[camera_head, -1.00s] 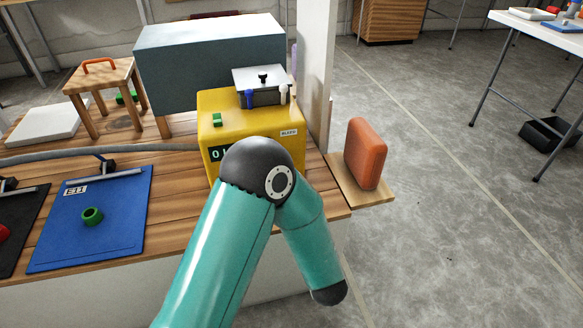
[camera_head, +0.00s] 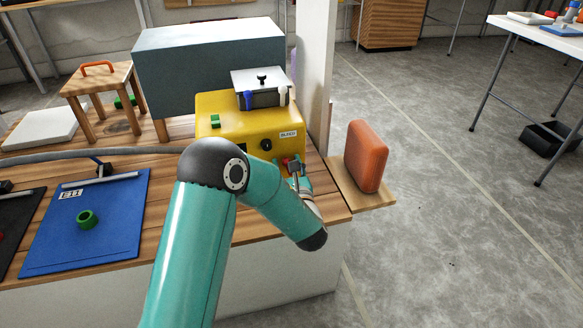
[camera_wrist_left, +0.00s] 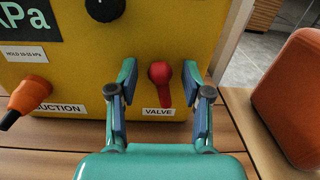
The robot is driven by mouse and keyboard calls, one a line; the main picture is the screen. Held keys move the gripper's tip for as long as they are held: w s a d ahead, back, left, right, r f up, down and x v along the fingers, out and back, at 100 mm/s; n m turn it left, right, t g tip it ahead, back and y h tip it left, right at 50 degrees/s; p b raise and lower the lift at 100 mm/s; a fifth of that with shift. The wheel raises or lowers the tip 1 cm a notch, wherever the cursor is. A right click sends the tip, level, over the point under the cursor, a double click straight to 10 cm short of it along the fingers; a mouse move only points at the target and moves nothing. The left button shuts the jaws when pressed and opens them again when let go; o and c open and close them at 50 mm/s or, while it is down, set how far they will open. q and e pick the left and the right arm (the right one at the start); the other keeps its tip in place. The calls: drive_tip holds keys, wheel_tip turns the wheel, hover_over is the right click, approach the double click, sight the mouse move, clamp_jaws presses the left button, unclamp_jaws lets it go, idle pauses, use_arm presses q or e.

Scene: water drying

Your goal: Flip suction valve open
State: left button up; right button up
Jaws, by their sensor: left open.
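The yellow suction box (camera_head: 222,104) stands on the wooden bench. In the left wrist view its front (camera_wrist_left: 85,75) shows a red valve lever (camera_wrist_left: 161,82) above a "VALVE" label, handle pointing down. A bit of the red lever also shows in the head view (camera_head: 286,161). My left gripper (camera_wrist_left: 160,76) is open, its two fingers on either side of the lever, with visible gaps at both sides. In the head view the left gripper (camera_head: 293,168) is at the box's lower right front, partly hidden by my arm. My right gripper is in neither view.
An orange plug (camera_wrist_left: 28,97) juts out beside the "SUCTION" label, left of the valve. A black knob (camera_wrist_left: 104,8) sits higher up. An orange block (camera_head: 365,157) stands on a small board to the right. A white post (camera_head: 316,75) rises behind it.

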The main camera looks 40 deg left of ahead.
use_arm(q)
clamp_jaws()
drive_tip(key=m, duration=0.1)
drive_tip(key=w+d+m+p, duration=0.1)
drive_tip(key=m, duration=0.1)
idle(0.3)
unclamp_jaws()
drive_tip(key=shift+s, duration=0.1)
